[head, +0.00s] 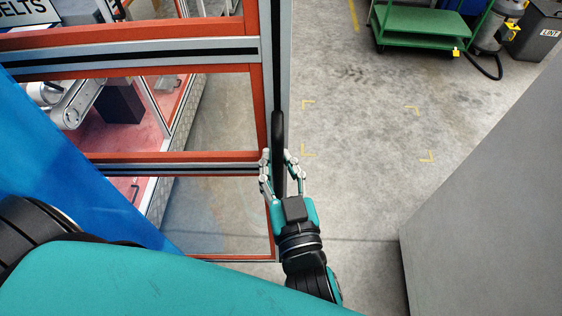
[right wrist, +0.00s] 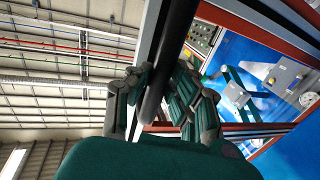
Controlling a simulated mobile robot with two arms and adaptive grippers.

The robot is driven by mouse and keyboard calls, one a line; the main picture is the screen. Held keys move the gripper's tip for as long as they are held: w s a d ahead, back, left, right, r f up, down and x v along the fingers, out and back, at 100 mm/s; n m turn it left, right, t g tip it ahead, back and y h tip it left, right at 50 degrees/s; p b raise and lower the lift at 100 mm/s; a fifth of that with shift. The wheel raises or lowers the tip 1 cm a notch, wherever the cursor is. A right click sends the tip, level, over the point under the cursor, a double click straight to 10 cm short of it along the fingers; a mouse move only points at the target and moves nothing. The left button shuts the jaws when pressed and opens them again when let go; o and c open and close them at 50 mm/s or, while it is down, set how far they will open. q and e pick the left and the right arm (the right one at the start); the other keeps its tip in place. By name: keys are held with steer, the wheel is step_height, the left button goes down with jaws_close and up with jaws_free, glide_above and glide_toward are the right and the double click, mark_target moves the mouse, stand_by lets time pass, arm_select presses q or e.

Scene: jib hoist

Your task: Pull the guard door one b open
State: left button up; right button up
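The guard door (head: 262,110) has an orange-red frame with clear panels and stands at the left of centre in the head view. Its long black upright handle (head: 278,130) is on the door's right edge, beside a grey post. It also crosses the right wrist view as a dark bar (right wrist: 170,60). My right gripper (head: 278,155) has its fingers on both sides of the handle, bent inward with the tips against it. It shows in the wrist view too (right wrist: 160,85). The handle's lower end is partly hidden by the gripper. My left gripper is out of view.
Behind the panels is a machine with a roller (head: 72,105) on a reddish floor. A blue panel (head: 90,180) is at left. A grey block (head: 490,190) stands at right. Clear floor with yellow corner marks (head: 365,130) lies between. A green cart (head: 425,45) is at the back.

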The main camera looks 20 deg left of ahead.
steer(key=shift+o, duration=0.9)
steer(key=shift+s+a+r, duration=0.1)
steer(key=shift+a, duration=0.05)
steer(key=shift+s+a, duration=0.1)
